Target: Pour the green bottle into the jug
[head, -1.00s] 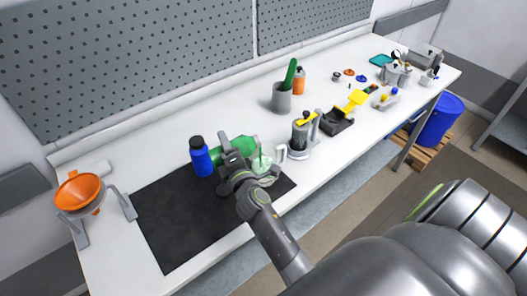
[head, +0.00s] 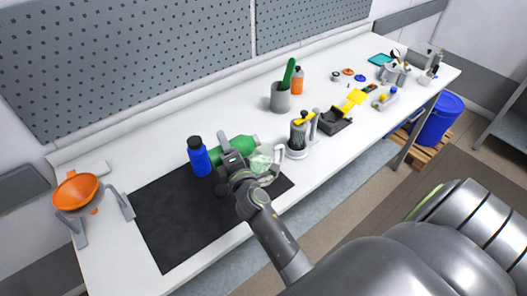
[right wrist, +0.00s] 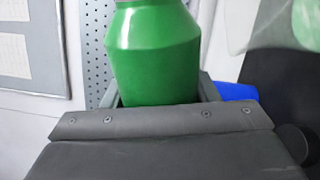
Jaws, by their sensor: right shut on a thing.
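The green bottle (head: 236,146) is held on its side by my right gripper (head: 231,162), its mouth end pointing right toward the jug. In the right wrist view the bottle (right wrist: 152,60) stands between the jaws, which are shut on it. The clear jug (head: 263,162) stands on the dark mat, just right of the gripper, with its handle to the right and a pale green tint inside. My gripper hides part of the jug and bottle. A clear, curved piece with green in it, seemingly the jug, shows at the upper right of the wrist view (right wrist: 262,22). My left gripper is not in view.
A blue bottle (head: 199,158) stands close left of the gripper. A grey and black device (head: 298,138) stands right of the jug. An orange funnel on a stand (head: 77,190) is at far left. The front of the dark mat (head: 180,232) is clear.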

